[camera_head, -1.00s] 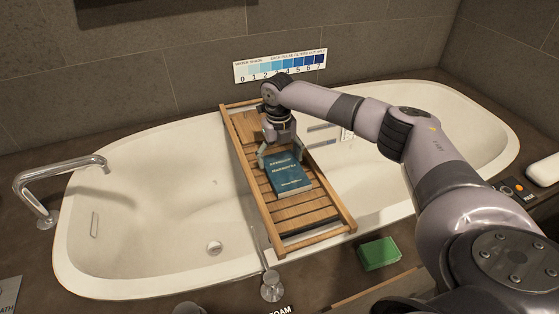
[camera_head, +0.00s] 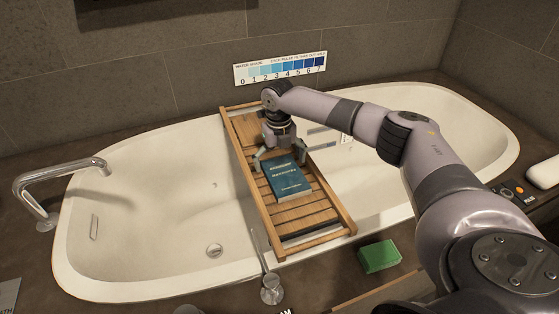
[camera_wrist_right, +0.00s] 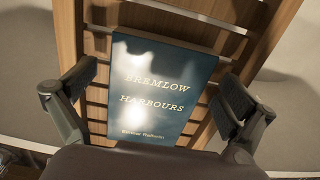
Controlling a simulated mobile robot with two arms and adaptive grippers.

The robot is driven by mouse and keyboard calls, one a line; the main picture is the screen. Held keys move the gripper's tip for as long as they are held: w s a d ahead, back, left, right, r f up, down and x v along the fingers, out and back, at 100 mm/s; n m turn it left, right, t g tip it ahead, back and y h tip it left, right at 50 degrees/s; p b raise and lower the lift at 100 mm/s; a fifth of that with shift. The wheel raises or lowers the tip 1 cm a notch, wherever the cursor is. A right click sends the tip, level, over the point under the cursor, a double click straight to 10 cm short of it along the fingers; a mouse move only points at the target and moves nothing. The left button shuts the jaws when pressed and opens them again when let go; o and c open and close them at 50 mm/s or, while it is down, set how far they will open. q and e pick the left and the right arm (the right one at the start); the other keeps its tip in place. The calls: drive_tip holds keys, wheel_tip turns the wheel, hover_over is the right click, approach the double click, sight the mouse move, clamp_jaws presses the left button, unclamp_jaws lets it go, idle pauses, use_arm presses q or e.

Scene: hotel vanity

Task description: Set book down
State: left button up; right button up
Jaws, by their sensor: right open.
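A dark teal book (camera_head: 287,181) lies flat on the slatted wooden bath tray (camera_head: 325,208), which spans the white tub. Its cover reads "Bremlow Harbours" in the right wrist view (camera_wrist_right: 158,92). My right gripper (camera_head: 279,162) is at the book's far end, over the tray. In the right wrist view its two fingers (camera_wrist_right: 156,98) are spread wide, one on each side of the book, with gaps between the pads and the cover's edges. Nothing is held between them. My left gripper is not in view.
The white bathtub (camera_head: 140,225) surrounds the tray. A chrome faucet (camera_head: 65,180) stands at the left rim. A green block (camera_head: 379,256) sits on the front ledge, near a chrome fitting (camera_head: 271,288). A blue-scaled chart (camera_head: 280,68) is on the back wall.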

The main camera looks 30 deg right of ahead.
drive_tip(key=shift+r, duration=0.6)
use_arm(q)
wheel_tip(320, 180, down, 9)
drive_tip(key=p, duration=0.2)
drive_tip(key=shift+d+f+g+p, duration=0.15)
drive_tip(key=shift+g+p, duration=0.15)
drive_tip(key=shift+p, duration=0.05)
use_arm(e)
wheel_tip(320, 180, up, 11)
drive_tip(key=shift+a, duration=0.1)
